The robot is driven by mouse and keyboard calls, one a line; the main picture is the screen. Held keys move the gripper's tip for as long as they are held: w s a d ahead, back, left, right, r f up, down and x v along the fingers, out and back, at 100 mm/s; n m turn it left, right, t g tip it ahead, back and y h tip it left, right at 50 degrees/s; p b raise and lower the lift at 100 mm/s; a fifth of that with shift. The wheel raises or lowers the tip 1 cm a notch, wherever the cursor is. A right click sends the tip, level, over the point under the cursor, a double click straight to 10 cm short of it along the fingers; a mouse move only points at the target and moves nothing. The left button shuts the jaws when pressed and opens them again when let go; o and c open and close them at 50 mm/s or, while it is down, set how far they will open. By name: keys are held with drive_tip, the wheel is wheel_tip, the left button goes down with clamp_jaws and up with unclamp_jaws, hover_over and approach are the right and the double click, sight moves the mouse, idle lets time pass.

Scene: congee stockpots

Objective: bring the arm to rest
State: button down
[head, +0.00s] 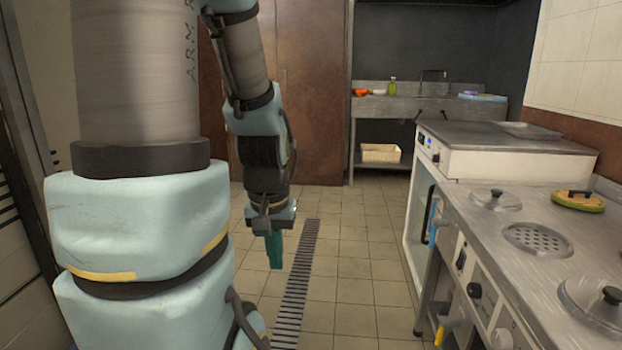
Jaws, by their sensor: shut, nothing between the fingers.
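My gripper (274,250) hangs from my arm in the left middle of the head view, pointing down over the tiled floor. Its teal fingers are together with nothing between them. It is in open air, well to the left of the steel counter (520,255) and touching nothing that I can see. My arm's large pale-blue links fill the left of the view and hide what lies behind them.
Pot lids (496,200) and a round green-rimmed item (578,200) sit on the right counter. A white-sided unit (500,152) stands behind it. A sink bench (425,107) is at the back, with a crate (381,153) below. A drain grate (298,290) crosses the clear floor.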

wheel_tip(320, 180, up, 14)
drive_tip(key=p, duration=1.1)
drive_tip(key=shift+p, duration=0.4)
